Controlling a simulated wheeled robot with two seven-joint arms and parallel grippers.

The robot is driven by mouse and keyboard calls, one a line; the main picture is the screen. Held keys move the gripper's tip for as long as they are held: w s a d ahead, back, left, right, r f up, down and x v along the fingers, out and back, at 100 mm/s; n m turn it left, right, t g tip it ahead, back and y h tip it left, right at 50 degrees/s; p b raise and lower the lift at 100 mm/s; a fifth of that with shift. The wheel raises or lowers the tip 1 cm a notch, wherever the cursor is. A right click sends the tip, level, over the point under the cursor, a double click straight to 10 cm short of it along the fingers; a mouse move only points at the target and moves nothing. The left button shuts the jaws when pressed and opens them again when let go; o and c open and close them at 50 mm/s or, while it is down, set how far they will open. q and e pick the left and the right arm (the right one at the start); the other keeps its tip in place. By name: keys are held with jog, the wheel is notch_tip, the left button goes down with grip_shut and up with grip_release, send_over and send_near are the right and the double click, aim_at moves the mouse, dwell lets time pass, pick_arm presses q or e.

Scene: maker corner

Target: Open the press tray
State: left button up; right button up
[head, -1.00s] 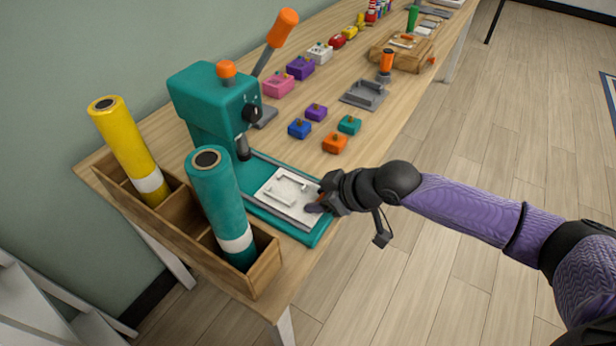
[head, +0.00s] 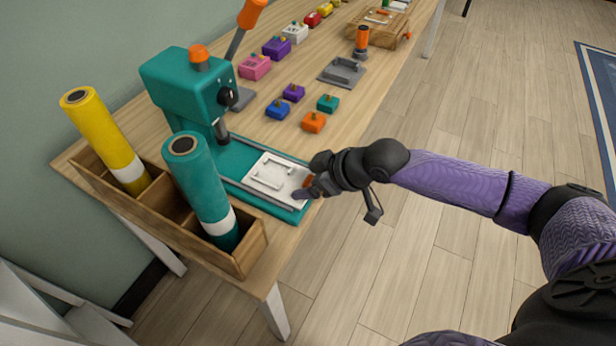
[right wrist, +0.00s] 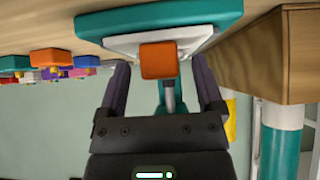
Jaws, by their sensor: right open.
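The teal press (head: 190,85) stands on the bench at the left. Its white press tray (head: 268,177) lies on the teal base, below and in front of the press head. An orange handle (head: 308,182) is at the tray's front end; it also shows in the right wrist view (right wrist: 158,60). My right gripper (head: 304,190) is at this front end. In the right wrist view its open fingers (right wrist: 160,75) stand on either side of the handle, with gaps showing on both sides. My left gripper is not in view.
A wooden box (head: 183,225) holding a yellow roll (head: 105,140) and a teal roll (head: 203,185) stands left of the press base. Several small coloured blocks and a grey fixture (head: 343,72) lie further back on the bench. The floor right of the bench is clear.

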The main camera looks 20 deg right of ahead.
pick_arm(q)
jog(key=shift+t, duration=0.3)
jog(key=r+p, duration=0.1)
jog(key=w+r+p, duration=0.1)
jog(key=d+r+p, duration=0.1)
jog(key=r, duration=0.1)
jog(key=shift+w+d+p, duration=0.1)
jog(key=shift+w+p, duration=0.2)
jog(key=shift+p, duration=0.05)
pick_arm(e)
jog(key=v, duration=0.9)
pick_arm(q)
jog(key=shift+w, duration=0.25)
